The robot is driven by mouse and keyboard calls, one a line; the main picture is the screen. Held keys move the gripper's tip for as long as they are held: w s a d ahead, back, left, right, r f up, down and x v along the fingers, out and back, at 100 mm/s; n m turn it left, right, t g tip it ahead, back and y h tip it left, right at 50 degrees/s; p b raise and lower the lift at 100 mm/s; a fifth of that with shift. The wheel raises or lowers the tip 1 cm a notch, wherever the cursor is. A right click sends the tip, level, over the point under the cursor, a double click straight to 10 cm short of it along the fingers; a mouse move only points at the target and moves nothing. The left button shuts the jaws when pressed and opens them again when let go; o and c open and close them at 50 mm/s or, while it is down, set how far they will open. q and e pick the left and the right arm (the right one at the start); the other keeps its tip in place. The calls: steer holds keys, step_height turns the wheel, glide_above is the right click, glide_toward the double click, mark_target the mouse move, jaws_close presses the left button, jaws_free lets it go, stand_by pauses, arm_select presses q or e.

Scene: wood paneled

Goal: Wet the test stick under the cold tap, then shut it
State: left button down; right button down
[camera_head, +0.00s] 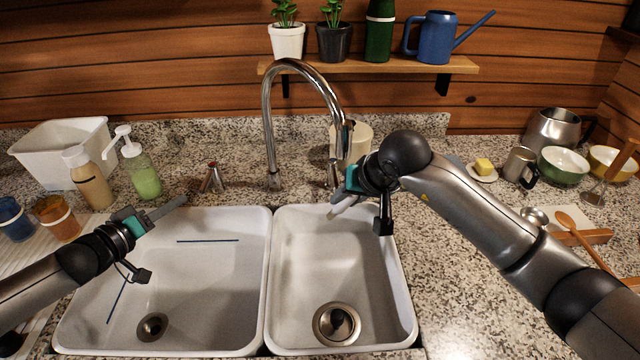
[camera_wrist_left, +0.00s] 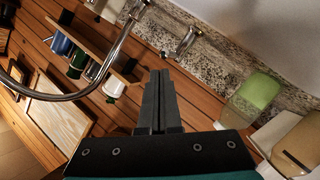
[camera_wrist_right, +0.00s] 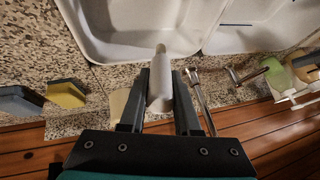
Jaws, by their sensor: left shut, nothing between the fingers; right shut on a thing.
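My right gripper (camera_head: 342,203) is shut on a pale, rounded stick, seemingly the test stick (camera_wrist_right: 164,70), above the back of the right basin (camera_head: 300,270). Its tip also shows in the head view (camera_head: 334,212). The chrome tap (camera_head: 267,120) arches up behind the basins. Its spout end (camera_head: 346,145) is just behind my right gripper; I see no water falling. A small metal handle (camera_head: 213,177) stands left of the tap. Another metal piece (camera_head: 333,176) shows at its right, partly hidden by my right gripper. My left gripper (camera_head: 183,203) is shut and empty over the left basin's back edge (camera_head: 225,210).
Soap bottles (camera_head: 144,178) and colored cups (camera_head: 57,218) stand at left. A white tub (camera_head: 60,145) is behind them. A wooden shelf (camera_head: 370,66) holds plants, a bottle and a watering can. Bowls, a mug and utensils lie at right. Thin blue strips (camera_head: 207,240) show in the left basin.

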mark_target(334, 185)
arm_select(q)
steer(key=w+d+f+n+g+h, duration=0.1)
steer(key=w+d, duration=0.3)
steer(key=d, duration=1.1)
steer(key=w+d+f+n+g+h, duration=0.1)
steer(key=w+d+n+h, duration=0.2)
steer(key=d, duration=1.2)
steer(key=shift+w+d+f+n+h, duration=0.3)
steer(key=shift+w+d+h, duration=0.1)
steer(key=shift+w, duration=0.15)
steer(key=shift+s+d, duration=0.15)
steer(key=shift+d, duration=0.45)
steer(key=shift+s+d, duration=0.15)
steer(key=shift+d, duration=0.4)
steer(key=shift+a, duration=0.2)
